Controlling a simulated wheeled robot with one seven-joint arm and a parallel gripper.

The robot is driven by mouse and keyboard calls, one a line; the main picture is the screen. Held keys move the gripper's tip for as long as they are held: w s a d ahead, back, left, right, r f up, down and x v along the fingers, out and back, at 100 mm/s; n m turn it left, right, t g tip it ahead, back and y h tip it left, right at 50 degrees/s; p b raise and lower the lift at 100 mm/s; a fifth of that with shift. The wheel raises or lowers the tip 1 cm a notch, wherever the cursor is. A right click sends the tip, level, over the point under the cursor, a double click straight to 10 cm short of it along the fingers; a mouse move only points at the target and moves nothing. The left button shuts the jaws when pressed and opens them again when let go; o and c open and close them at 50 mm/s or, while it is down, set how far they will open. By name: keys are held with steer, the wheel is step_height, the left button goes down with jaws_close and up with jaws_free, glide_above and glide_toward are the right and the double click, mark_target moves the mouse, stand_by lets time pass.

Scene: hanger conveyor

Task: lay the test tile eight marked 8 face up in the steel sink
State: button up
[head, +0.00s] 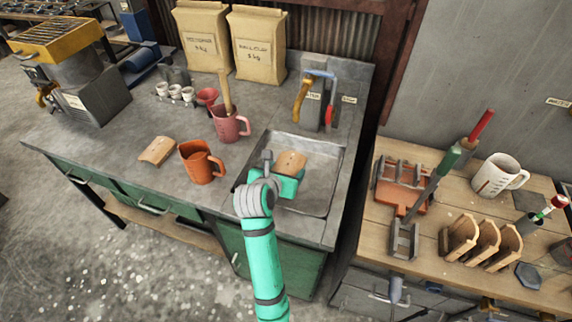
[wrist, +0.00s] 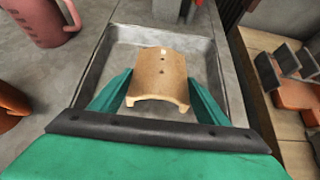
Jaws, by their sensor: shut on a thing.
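A tan, arched test tile (wrist: 158,75) is between the fingers of my gripper (wrist: 158,92) in the wrist view, with its curved face up. It has small dark holes and a pale mark near its far end, too small to read. The tile also shows in the head view (head: 291,162), over the steel sink (head: 325,195). My gripper is shut on the tile. The sink's rim (wrist: 230,85) surrounds the tile in the wrist view. I cannot tell whether the tile touches the sink floor.
A second tan tile (head: 157,150) lies on the counter at left, beside an orange mug (head: 200,162) and a pink mug (head: 229,124). Taps (head: 315,95) stand behind the sink. The right-hand bench (head: 440,235) holds racks and several tile pieces. The sink's right side is clear.

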steer(key=shift+s+a+f, duration=0.1)
steer(key=shift+s+f, duration=0.05)
steer(key=shift+f, duration=4.05)
steer(key=shift+a, duration=0.1)
steer(key=o, duration=1.3)
steer(key=v, duration=1)
steer(key=shift+s+r, duration=0.15)
steer(key=shift+s, duration=0.25)
